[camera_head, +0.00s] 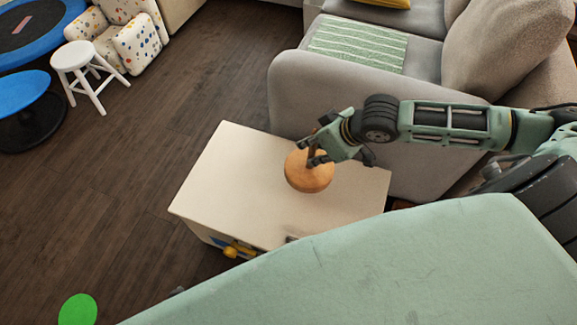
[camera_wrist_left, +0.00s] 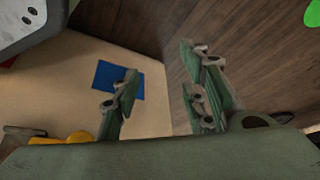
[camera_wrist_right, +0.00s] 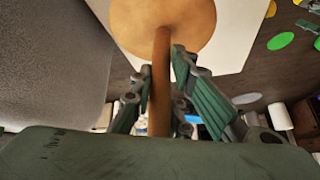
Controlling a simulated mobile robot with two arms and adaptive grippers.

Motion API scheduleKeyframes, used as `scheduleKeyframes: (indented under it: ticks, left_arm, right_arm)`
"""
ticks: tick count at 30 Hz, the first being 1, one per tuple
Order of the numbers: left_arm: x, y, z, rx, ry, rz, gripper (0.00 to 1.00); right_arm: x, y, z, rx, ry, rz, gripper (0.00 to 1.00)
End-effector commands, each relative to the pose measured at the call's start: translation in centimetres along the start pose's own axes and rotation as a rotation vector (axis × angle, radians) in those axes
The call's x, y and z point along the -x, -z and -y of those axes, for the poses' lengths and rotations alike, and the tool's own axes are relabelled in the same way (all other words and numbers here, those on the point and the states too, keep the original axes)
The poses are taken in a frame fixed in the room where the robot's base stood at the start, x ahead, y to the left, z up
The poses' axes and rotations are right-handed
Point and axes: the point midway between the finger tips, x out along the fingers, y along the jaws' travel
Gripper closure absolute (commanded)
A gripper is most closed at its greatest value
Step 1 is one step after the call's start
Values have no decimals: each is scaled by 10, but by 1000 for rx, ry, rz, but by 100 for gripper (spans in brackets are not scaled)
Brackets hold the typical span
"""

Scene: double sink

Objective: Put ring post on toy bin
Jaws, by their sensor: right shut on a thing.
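The ring post (camera_head: 309,171) is a round orange-wood base with a thin brown post. In the head view it is over the cream top of the toy bin (camera_head: 235,165); I cannot tell whether the base touches the top. My right gripper (camera_head: 316,150) is shut on the post. In the right wrist view the post (camera_wrist_right: 161,85) stands between its fingers (camera_wrist_right: 160,90), with the base (camera_wrist_right: 165,22) beyond. My left gripper (camera_wrist_left: 160,85) shows only in its wrist view, open and empty, beside the bin's cream side (camera_wrist_left: 60,85) with its blue patch.
A grey sofa (camera_head: 300,85) stands right behind the bin. A yellow knob (camera_head: 238,250) sticks out of the bin's front. A white stool (camera_head: 86,65), a patterned armchair (camera_head: 135,42) and blue round tables (camera_head: 25,85) are at the far left.

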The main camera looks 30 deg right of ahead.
Motion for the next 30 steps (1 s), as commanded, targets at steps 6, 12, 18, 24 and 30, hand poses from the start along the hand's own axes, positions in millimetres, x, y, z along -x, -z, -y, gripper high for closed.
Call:
scheduleKeyframes:
  ticks: [6, 12, 18, 24, 30]
  left_arm:
    - [10, -57, 4, 7, 5, 185, 60]
    - [14, -75, 5, 10, 7, 245, 60]
    - [19, -61, 6, 12, 9, 238, 60]
    - [36, -35, 8, 15, 11, 219, 60]
    - [58, -10, 9, 18, 14, 203, 60]
  right_arm:
    - [13, -5, -6, 25, 5, 0, 100]
    - [12, -6, -8, 32, 6, -4, 100]
    - [-13, 6, -1, 31, 11, -9, 100]
    - [-54, 25, 8, 31, 10, -9, 100]
    - [-92, 42, 16, 32, 9, -6, 100]
